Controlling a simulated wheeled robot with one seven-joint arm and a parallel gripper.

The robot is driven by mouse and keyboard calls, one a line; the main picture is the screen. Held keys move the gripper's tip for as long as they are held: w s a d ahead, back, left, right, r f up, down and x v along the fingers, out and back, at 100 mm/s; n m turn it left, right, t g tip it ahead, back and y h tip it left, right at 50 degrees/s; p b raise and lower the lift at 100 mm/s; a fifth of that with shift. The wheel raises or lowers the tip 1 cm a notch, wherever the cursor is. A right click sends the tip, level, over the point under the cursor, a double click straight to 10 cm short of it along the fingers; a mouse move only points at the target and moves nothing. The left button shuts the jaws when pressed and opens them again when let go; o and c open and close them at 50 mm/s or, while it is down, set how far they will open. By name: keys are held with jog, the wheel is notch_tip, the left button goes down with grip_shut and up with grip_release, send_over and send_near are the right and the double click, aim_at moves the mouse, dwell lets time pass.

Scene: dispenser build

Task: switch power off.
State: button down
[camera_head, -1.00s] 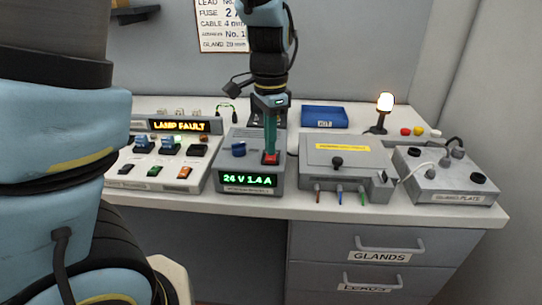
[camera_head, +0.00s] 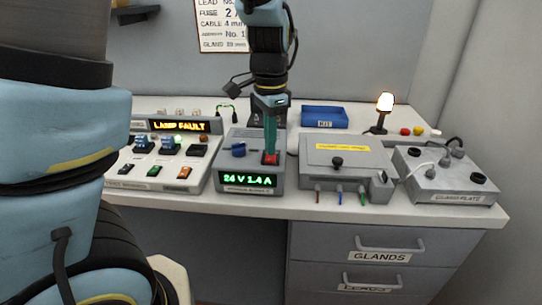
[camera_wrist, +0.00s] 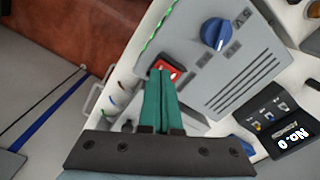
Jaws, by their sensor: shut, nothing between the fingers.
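The grey power supply (camera_head: 225,160) stands on the bench, and its display (camera_head: 248,180) reads 24 V 1.4 A in green. A red rocker switch (camera_head: 270,158) sits on its top at the right; it also shows in the wrist view (camera_wrist: 170,68). A blue knob (camera_head: 238,149) is left of the switch. My gripper (camera_head: 270,152) is shut and empty, pointing down, with its teal fingertips at the switch. In the wrist view the fingertips (camera_wrist: 160,72) overlap the switch's near edge. I cannot tell whether they touch it.
A panel (camera_head: 140,170) with a LAMP FAULT display (camera_head: 179,126) stands left. A grey box with a yellow label (camera_head: 325,170) and a gland plate (camera_head: 425,181) stand right. The lamp (camera_head: 385,102) is lit. A blue bin (camera_head: 325,116) is behind.

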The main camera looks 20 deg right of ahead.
aim_at(270, 159)
jog(key=shift+f+b, duration=0.7)
jog(key=shift+f, duration=0.25)
dwell(0.6)
jog(key=shift+r, duration=0.1)
jog(key=shift+r+p, duration=3)
jog(key=shift+r, duration=0.5)
